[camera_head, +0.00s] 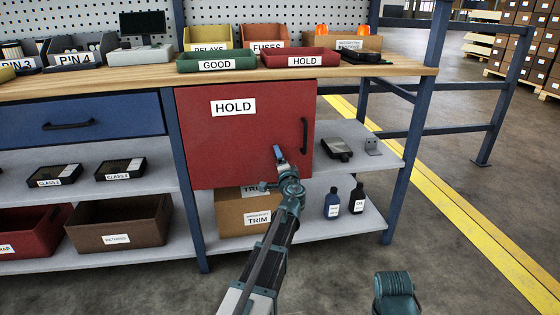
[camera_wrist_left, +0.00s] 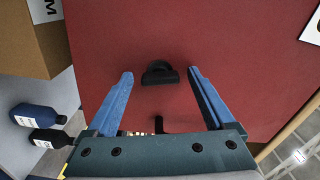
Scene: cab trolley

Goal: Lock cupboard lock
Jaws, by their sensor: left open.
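The red cupboard (camera_head: 222,145) with a HOLD label hangs under the workbench, its door closed. A black vertical handle (camera_head: 304,135) is near the door's right edge. In the left wrist view a dark rounded fitting with a straight bar (camera_wrist_left: 160,77), apparently the lock, is on the red door (camera_wrist_left: 240,45). My left gripper (camera_head: 279,153) is in front of the door, left of and below the handle. In the left wrist view its blue fingers (camera_wrist_left: 161,72) are open on either side of the fitting, apart from it. In the head view the gripper hides the fitting.
A TRIM carton (camera_head: 237,212) and two dark bottles (camera_head: 332,203) stand on the lower shelf. A black device (camera_head: 337,149) lies on the shelf right of the cupboard. The worktop (camera_head: 408,70) overhangs above. The blue bench post (camera_head: 398,195) is at the right.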

